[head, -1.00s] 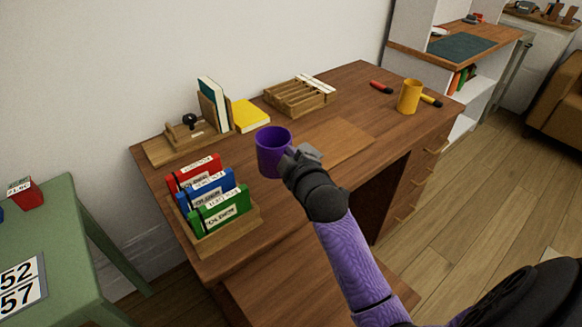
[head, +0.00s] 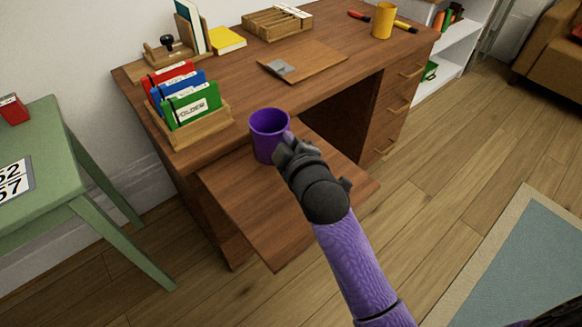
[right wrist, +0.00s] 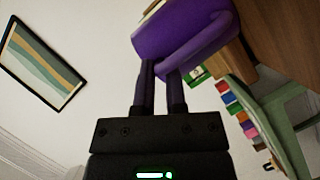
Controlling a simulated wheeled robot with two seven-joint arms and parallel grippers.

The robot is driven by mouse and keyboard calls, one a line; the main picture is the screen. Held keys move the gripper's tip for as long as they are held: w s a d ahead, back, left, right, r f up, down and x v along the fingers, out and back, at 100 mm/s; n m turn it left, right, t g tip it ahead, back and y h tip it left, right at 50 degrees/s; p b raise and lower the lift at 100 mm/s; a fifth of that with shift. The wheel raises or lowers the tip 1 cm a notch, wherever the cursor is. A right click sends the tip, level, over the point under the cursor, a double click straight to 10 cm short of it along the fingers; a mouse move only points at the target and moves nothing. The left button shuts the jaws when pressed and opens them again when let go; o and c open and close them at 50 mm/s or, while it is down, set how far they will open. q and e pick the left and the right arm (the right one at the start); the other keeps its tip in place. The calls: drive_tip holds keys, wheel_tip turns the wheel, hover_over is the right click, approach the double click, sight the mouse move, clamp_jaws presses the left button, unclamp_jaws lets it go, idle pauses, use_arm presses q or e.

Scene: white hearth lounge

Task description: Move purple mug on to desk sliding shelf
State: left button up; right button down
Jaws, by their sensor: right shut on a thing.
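The purple mug (head: 266,140) is upright in the head view, in front of the desk's edge and over the rear part of the pulled-out sliding shelf (head: 270,225). Whether its base touches the shelf is hard to tell. My right gripper (head: 288,150) is shut on the mug at its near right side. In the right wrist view the mug (right wrist: 178,38) sits at the tips of the closed fingers (right wrist: 160,85), with its handle facing the gripper. My left gripper is not in view.
The desk top (head: 330,45) holds a folder rack (head: 205,122), a wooden tray (head: 275,24), a yellow mug (head: 384,20) and a flat board (head: 315,62). A green table (head: 75,170) stands left. The shelf's front part is bare.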

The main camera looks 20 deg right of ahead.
wheel_tip(320, 180, down, 4)
drive_tip(key=shift+f+b, duration=0.1)
drive_tip(key=shift+b, duration=1)
drive_tip(key=shift+r, duration=0.3)
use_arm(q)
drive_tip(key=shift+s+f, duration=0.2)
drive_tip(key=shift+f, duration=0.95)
use_arm(e)
drive_tip(key=shift+f, duration=0.15)
drive_tip(key=c, duration=0.8)
unclamp_jaws()
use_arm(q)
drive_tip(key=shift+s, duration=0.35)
use_arm(e)
drive_tip(key=shift+o, duration=0.6)
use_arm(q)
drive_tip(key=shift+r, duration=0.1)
